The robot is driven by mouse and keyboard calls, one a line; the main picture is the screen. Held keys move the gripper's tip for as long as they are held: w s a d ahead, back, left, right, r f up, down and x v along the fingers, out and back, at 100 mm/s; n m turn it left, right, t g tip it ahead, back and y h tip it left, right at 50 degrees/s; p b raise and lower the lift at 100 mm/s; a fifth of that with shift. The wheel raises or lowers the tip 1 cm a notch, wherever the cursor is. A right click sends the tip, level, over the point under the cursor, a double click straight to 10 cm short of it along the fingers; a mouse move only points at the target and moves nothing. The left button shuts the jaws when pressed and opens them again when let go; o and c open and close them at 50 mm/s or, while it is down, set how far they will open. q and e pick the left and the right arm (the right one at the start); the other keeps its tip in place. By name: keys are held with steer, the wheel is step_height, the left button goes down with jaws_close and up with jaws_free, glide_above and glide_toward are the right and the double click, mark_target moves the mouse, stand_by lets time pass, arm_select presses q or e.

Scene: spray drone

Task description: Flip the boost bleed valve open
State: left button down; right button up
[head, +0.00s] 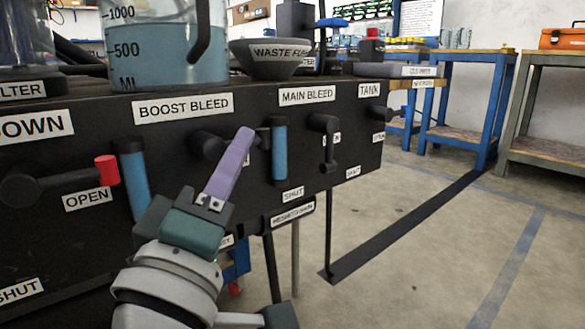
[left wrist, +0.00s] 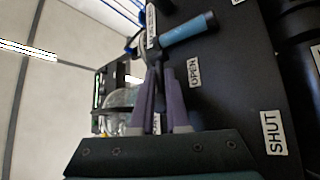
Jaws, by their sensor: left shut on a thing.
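The boost bleed valve (head: 206,145) is on the front of the black panel, below the BOOST BLEED label (head: 183,108). Its black hub shows left of my left gripper (head: 245,134). The purple fingers are close together, shut on the valve's black lever, which is mostly hidden behind them. A dark end (head: 264,138) shows just right of the fingertips, so the lever appears to point right, roughly level. In the left wrist view, the fingers (left wrist: 157,70) lie beside an OPEN label (left wrist: 194,72); a SHUT label (left wrist: 275,132) is farther off. My right gripper is out of view.
The main bleed valve (head: 325,124) is to the right. A red-tipped lever (head: 106,170) is at left. A beaker (head: 165,45) and funnel (head: 270,58) stand on top. Floor at right is clear.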

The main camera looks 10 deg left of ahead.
arm_select(q)
steer(key=c, duration=0.9)
jaws_free()
steer(key=p+v, duration=0.2)
steer(key=v, duration=0.8)
steer(key=shift+r+p, duration=0.15)
steer(key=shift+p, duration=0.2)
